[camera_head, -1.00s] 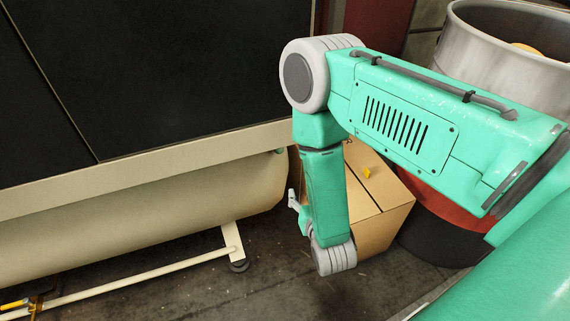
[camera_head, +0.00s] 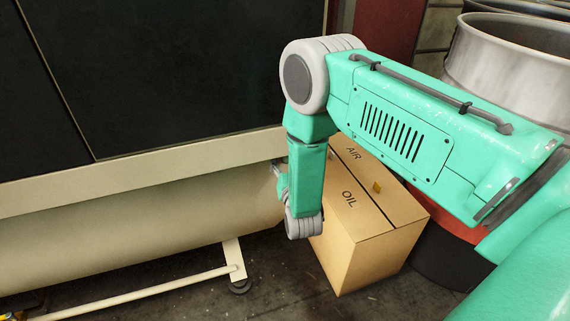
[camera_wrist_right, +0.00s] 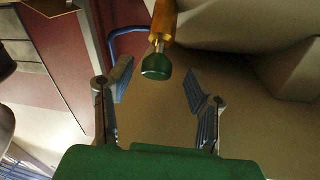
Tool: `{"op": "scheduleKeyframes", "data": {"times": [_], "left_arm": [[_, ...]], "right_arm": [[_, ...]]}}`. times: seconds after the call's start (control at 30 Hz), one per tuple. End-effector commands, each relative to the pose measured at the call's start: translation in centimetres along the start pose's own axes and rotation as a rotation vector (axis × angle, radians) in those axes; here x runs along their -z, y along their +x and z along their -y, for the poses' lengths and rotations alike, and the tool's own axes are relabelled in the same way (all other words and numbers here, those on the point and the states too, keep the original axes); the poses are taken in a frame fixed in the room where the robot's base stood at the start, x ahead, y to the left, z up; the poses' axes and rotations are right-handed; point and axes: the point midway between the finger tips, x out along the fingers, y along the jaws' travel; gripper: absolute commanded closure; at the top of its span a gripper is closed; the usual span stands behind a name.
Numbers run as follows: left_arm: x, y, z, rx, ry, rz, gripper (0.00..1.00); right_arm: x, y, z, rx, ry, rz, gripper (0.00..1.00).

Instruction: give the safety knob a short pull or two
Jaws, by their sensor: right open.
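The safety knob (camera_wrist_right: 157,65) shows in the right wrist view as a dark green tip on a golden-yellow stem. It lies just beyond and between the fingertips of my right gripper (camera_wrist_right: 159,80), which is open with nothing between its pads that I can see touching. In the head view the right gripper (camera_head: 278,168) is mostly hidden behind my forearm, only a small grey part showing at the machine's lower right corner. The knob is not visible in the head view. My left gripper is not in view.
A cream machine (camera_head: 120,222) with dark panels fills the left. A cardboard box (camera_head: 365,240) marked AIR and OIL stands on the floor behind my forearm. A metal drum (camera_head: 500,68) is at the right. A white floor bar and foot (camera_head: 236,265) lie below the machine.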

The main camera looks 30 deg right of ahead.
Motion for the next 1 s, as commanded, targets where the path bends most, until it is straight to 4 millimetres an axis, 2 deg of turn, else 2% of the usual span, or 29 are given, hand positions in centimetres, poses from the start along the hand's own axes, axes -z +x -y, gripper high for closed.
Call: {"op": "scheduleKeyframes", "data": {"times": [0.13, 0.43, 0.47, 0.5, 0.57, 0.6, 0.83, 1.0], "left_arm": [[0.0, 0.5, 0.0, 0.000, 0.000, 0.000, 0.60], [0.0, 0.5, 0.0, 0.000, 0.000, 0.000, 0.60], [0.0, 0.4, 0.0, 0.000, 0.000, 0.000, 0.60], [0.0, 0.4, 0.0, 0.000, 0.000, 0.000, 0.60], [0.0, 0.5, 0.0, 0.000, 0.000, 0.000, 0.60], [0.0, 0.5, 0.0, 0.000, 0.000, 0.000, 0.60], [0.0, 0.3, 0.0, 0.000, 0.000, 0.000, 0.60], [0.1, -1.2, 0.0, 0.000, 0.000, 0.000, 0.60]], "right_arm": [[-0.1, 1.1, -0.1, 0.000, 0.000, 0.000, 0.54], [0.1, 1.3, 0.0, 0.000, -0.001, 0.001, 0.54], [0.1, 1.3, 0.0, 0.000, -0.001, 0.001, 0.61], [0.1, 1.3, 0.0, 0.000, -0.001, 0.001, 0.75], [0.1, 1.3, 0.0, 0.000, -0.001, 0.001, 0.96], [0.0, 1.3, 0.0, 0.000, -0.001, 0.001, 1.00], [0.1, 1.2, 0.0, 0.001, -0.001, 0.002, 1.00], [1.0, 0.4, 0.1, 0.001, -0.001, 0.003, 1.00]]}}
